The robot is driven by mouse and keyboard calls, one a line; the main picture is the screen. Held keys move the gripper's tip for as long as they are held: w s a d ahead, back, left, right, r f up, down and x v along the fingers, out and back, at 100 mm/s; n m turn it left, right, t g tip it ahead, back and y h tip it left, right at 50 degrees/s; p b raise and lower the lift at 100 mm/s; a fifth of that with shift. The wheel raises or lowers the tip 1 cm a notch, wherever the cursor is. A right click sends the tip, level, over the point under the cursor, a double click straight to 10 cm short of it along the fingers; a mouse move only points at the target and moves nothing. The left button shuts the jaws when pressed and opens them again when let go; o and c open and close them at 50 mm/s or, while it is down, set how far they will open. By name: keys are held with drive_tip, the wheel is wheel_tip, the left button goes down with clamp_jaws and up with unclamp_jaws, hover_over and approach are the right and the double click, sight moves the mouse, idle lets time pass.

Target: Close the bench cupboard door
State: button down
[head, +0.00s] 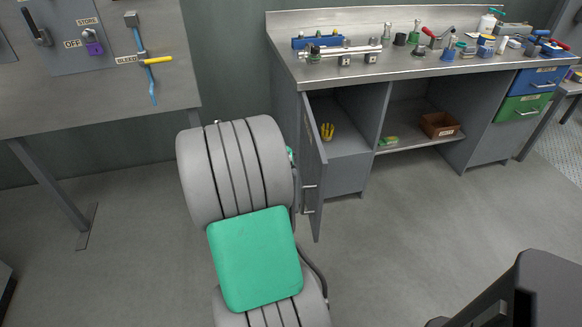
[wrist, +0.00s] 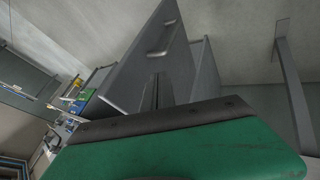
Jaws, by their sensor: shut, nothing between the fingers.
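The bench cupboard door (head: 314,165) is a grey panel standing open at the left end of the bench, swung out toward me. Its bar handle (head: 309,186) is on the lower part of the panel. In the wrist view the door (wrist: 135,72) fills the upper middle, with its handle (wrist: 162,39) above my fingers. My gripper (wrist: 157,78) is shut and empty, its thin fingers pointing at the door panel. I cannot tell whether they touch it. In the head view my arm hides the gripper. The open cupboard (head: 345,130) holds a yellow object (head: 327,131).
The bench top (head: 425,66) carries bottles, tools and fittings. An open shelf beside the cupboard holds a brown bin (head: 439,125) and a green item (head: 388,141). Blue and green drawers (head: 523,108) are at right. A panel stand's leg (head: 55,185) is at left. Floor before the bench is clear.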

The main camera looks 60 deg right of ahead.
sight(317, 180)
drive_tip(key=shift+s+d+f, duration=0.65)
drive_tip(key=shift+d+f, duration=0.15)
drive_tip(key=shift+d, duration=0.2)
drive_tip(key=shift+s+d+f, duration=0.7)
drive_tip(key=shift+d+f, duration=0.1)
drive_tip(key=shift+d, duration=0.2)
drive_tip(key=shift+s+d+f, duration=0.65)
drive_tip(key=shift+d+f, duration=0.15)
drive_tip(key=shift+d, duration=0.2)
